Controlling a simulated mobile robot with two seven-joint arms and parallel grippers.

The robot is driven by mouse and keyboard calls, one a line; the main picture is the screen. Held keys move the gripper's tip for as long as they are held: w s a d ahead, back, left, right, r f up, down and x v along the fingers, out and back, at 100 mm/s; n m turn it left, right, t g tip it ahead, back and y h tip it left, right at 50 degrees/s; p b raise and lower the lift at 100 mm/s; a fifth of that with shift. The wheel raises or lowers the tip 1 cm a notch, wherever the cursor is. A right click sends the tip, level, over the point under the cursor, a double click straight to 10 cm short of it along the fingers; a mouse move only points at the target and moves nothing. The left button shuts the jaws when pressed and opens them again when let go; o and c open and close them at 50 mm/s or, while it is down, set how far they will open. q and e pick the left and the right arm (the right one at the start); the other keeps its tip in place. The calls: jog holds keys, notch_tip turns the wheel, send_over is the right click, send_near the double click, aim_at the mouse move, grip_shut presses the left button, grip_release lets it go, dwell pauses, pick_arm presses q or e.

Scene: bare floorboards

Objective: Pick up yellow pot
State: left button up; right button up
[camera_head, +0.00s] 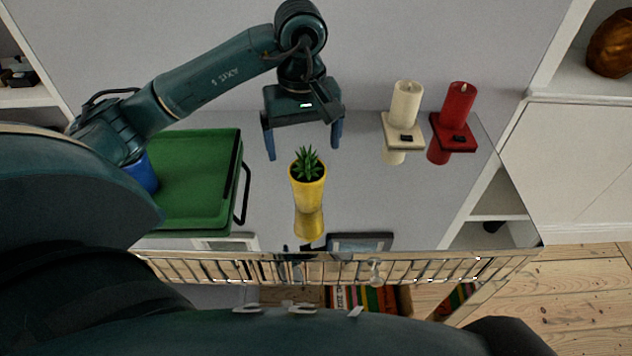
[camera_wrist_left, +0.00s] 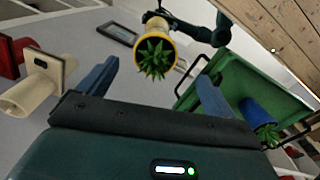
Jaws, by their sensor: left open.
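The yellow pot (camera_head: 307,193) holds a small green succulent and stands upright on the glossy table top, with its reflection below it. My left gripper (camera_head: 304,142) is open and empty just behind the pot, its two blue fingers spread wide and pointing down. In the left wrist view the yellow pot (camera_wrist_left: 155,45) shows beyond and between the open fingers (camera_wrist_left: 155,85), apart from them. My right gripper is not seen.
A green tray (camera_head: 199,222) with a black handle lies left of the pot, with a blue pot (camera_head: 143,174) at its left, partly hidden by my arm. A cream candle (camera_head: 405,103) and a red candle (camera_head: 457,105) stand on holders at the right. A dark frame (camera_head: 361,242) lies near the front edge.

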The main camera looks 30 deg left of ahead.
aim_at(305, 166)
pick_arm(q)
notch_tip(305, 166, down, 5)
jog(key=shift+w+f+p, duration=0.25)
jog(key=shift+f+p, duration=0.1)
jog(key=shift+f, duration=1)
jog(key=shift+w+f+p, duration=0.2)
jog(key=shift+f+p, duration=0.1)
jog(key=shift+f, duration=1)
jog(key=shift+c, duration=0.3)
jog(key=c, duration=1.3)
jog(key=shift+r, duration=0.1)
